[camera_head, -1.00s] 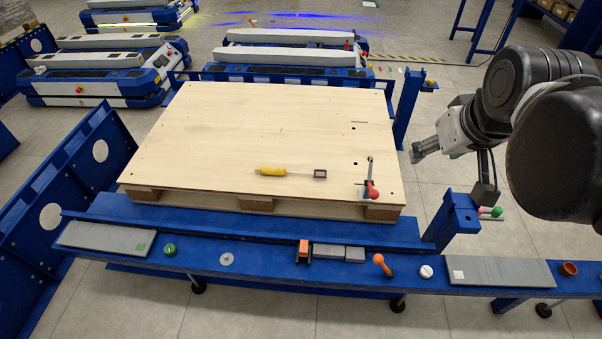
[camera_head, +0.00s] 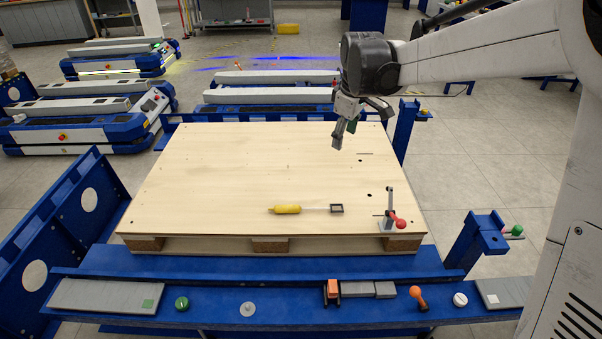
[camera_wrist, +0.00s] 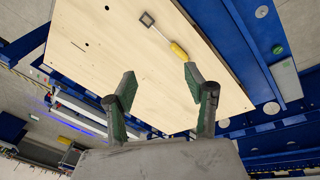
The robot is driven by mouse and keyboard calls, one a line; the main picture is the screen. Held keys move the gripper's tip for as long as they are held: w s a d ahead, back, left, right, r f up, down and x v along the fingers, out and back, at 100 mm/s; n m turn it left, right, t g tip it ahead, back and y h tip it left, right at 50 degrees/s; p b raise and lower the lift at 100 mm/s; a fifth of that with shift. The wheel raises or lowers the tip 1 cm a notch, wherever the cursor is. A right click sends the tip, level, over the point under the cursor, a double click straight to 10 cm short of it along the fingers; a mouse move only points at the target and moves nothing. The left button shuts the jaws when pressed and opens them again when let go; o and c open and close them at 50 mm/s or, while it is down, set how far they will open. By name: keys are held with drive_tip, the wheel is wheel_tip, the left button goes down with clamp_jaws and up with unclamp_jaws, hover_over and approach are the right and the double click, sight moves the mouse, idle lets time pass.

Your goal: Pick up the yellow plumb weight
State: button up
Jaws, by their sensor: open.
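The yellow plumb weight (camera_head: 286,209) lies on the front middle of the wooden pallet top (camera_head: 220,175). It has a yellow body, with a thin pale rod or line running right to a small dark-edged square piece (camera_head: 336,209). My gripper (camera_head: 350,135) hangs above the back right part of the pallet, behind and to the right of the weight. In the wrist view my gripper (camera_wrist: 161,78) is open and empty. There the yellow body (camera_wrist: 180,51) shows beyond the fingers, near the right one, apart from them and unobstructed.
A toggle clamp with a red knob (camera_head: 400,223) stands on the pallet's front right corner. The blue front rail (camera_head: 210,318) carries a green round piece (camera_head: 182,304), an orange-ended piece (camera_head: 332,291), grey blocks and an orange-knobbed lever (camera_head: 417,293). The pallet's left half is clear.

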drive_tip(key=w+a+f+n+g+b, duration=0.1)
drive_tip(key=w+a+f+n, duration=0.2)
drive_tip(key=f, duration=0.4)
drive_tip(key=w+a+f+n+b, duration=0.1)
drive_tip(key=w+a+f, duration=0.3)
drive_tip(key=w+f, duration=0.25)
drive_tip(key=n+g+b, duration=0.2)
drive_tip(key=n, duration=0.1)
hover_over(300, 208)
wheel_tip(300, 208, down, 15)
drive_tip(key=shift+h, duration=0.3)
wheel_tip(300, 208, down, 8)
drive_tip(key=shift+a+f+b, duration=0.1)
drive_tip(key=shift+f+b, duration=0.15)
drive_tip(key=shift+b, duration=0.8)
drive_tip(key=shift+w+f+b, duration=0.15)
drive_tip(key=shift+f+b, duration=0.9)
drive_tip(key=shift+f, duration=1.6)
drive_tip(key=shift+c, duration=0.2)
drive_tip(key=shift+r, duration=0.1)
clamp_jaws()
